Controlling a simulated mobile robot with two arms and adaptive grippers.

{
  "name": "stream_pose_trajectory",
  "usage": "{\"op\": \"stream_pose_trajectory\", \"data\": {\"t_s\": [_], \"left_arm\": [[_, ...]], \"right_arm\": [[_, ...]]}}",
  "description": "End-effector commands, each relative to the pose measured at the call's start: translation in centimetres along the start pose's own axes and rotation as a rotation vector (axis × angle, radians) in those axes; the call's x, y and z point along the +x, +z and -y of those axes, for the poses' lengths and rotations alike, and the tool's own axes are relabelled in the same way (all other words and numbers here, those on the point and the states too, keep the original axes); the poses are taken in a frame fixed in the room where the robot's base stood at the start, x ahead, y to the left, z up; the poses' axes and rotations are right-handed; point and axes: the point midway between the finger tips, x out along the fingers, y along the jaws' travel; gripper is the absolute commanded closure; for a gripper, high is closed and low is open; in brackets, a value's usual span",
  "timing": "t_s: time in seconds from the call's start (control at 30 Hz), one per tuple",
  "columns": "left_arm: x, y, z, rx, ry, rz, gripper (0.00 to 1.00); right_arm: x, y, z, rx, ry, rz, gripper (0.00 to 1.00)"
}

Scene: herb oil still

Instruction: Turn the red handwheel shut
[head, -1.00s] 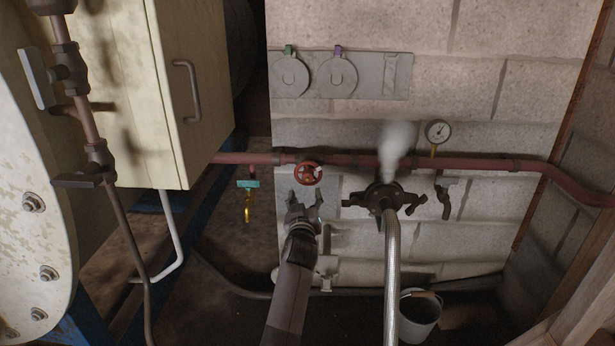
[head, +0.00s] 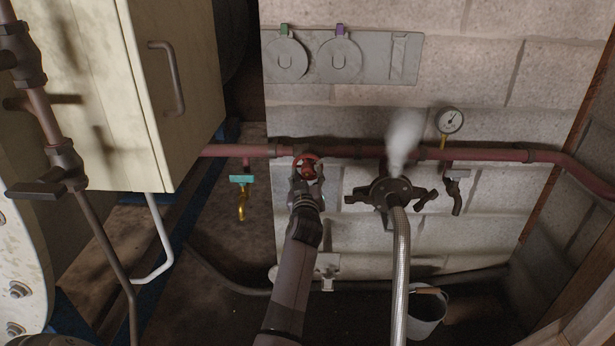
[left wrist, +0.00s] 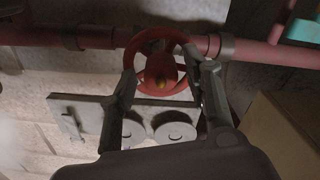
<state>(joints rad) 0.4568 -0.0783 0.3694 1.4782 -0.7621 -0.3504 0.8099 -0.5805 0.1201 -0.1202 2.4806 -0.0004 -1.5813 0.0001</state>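The red handwheel (head: 308,168) sits on the red pipe (head: 240,151) along the block wall. It also shows in the left wrist view (left wrist: 160,50), with a small yellow centre. My left gripper (head: 305,185) is at the wheel. In the left wrist view my left gripper (left wrist: 163,75) has its two fingers apart, one on each side of the wheel's rim. The fingertips are at or very near the rim; I cannot tell whether they press on it. My right gripper is in neither view.
Right of the wheel, a dark coupling (head: 391,192) carries a braided hose (head: 401,270), with white steam above it. A gauge (head: 450,121) stands on the pipe. A teal-handled tap (head: 242,181) hangs left of the wheel. A cream cabinet (head: 160,90) and a bucket (head: 427,312) flank the space.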

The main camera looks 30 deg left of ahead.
Motion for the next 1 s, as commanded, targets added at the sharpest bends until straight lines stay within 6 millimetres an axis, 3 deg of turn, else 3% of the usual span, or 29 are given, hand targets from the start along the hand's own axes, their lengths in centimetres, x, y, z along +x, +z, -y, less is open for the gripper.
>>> {"op": "stream_pose_trajectory", "data": {"t_s": [0.6,1.0], "left_arm": [[0.01,0.00,0.01,0.000,0.000,0.000,0.99],[0.01,-0.07,0.02,0.079,0.000,-0.001,0.99]], "right_arm": [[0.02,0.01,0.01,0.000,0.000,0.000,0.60],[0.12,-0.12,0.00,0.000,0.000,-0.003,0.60]]}}
